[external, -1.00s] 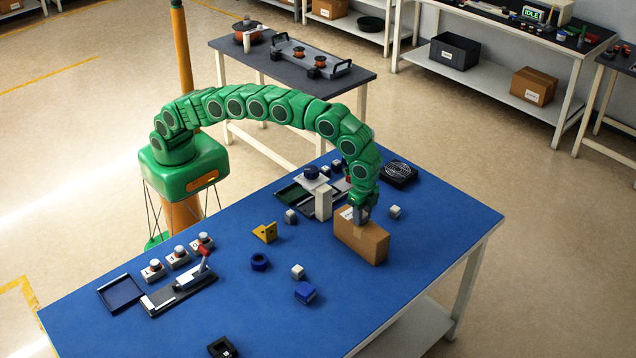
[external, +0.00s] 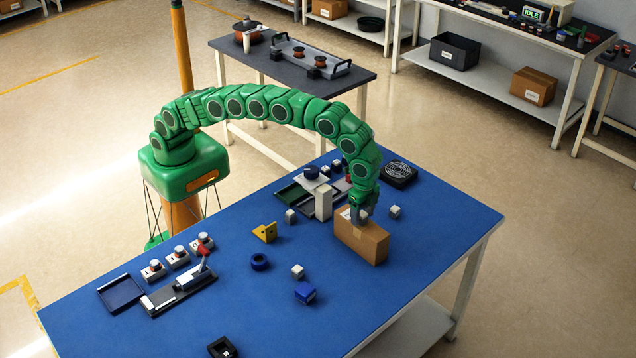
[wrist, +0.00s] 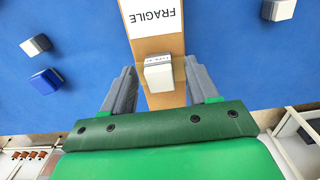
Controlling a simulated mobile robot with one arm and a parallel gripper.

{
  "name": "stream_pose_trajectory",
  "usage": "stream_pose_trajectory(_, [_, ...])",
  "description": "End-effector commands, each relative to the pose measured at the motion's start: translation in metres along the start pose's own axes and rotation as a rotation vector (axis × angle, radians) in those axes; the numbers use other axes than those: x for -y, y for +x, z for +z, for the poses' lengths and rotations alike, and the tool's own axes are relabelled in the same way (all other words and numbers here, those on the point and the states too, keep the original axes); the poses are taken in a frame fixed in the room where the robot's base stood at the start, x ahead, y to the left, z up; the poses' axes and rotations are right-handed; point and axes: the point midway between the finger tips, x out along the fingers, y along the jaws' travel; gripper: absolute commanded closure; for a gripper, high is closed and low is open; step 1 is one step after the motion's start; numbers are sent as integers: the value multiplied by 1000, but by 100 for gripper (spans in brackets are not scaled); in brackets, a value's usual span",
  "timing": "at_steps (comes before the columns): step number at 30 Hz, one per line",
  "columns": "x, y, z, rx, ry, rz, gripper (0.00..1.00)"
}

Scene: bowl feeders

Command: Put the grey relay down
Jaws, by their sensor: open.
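The grey relay (wrist: 158,74) is a small pale block with a printed label on one side. In the wrist view it sits on top of the brown cardboard box (wrist: 150,45), between my fingers. My gripper (wrist: 160,88) is open, with a visible gap between each finger and the relay. In the external view my gripper (external: 361,215) points down at the top of the box (external: 362,243). The relay is hard to make out there, mostly hidden by the fingers.
Small pale blocks lie on the blue table (external: 205,325), one right of the box (external: 394,211) and one in front (external: 297,271). A blue block (external: 305,292) and blue ring (external: 260,262) lie nearby. A pale upright block (external: 323,201) stands close left of the box.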

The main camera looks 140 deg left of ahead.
Motion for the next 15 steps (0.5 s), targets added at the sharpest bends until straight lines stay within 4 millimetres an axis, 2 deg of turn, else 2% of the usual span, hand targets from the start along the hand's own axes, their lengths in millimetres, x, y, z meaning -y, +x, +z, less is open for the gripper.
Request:
stream_pose_trajectory(12, [0,-70,-1,-4,0,-2,41])
stream_pose_trajectory(15, [1,-82,-1,-4,0,-2,41])
